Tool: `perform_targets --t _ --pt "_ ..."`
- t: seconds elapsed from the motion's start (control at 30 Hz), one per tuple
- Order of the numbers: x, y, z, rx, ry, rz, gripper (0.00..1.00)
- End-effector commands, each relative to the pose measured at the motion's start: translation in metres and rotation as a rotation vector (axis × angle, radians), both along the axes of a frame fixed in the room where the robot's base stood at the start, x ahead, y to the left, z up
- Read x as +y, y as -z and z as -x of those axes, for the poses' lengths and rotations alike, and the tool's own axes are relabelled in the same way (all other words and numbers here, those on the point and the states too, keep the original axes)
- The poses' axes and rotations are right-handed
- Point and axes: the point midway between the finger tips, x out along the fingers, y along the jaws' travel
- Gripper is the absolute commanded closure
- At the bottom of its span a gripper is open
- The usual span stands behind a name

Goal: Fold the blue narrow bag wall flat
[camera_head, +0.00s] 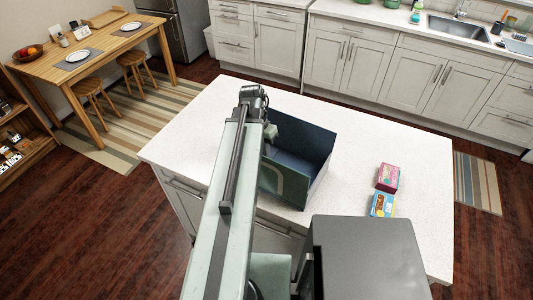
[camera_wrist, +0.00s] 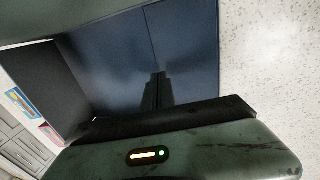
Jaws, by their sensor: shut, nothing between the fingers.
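The bag (camera_head: 286,188) stands open on the white island, with a dark green front wall and dark blue walls behind it. A blue bag wall (camera_head: 306,142) stands upright at its far side. My gripper (camera_head: 283,128) is at the bag's far left edge, partly hidden by my arm.
A pink box (camera_head: 388,177) and a blue and yellow box (camera_head: 382,205) stand on the island (camera_head: 410,150) right of the bag. Cabinets (camera_head: 400,75) and a sink line the back; a dining table (camera_head: 90,50) is far left.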

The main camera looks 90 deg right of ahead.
Motion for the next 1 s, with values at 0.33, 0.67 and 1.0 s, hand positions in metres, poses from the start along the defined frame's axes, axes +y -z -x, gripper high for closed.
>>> perform_targets --t 0.33,0.67,1.0 --pt "0.000 -0.078 0.001 0.000 0.001 0.000 1.00" --pt "0.000 -0.134 0.001 0.000 0.002 0.000 1.00" --pt "0.000 -0.132 0.000 0.000 0.000 0.000 1.00"
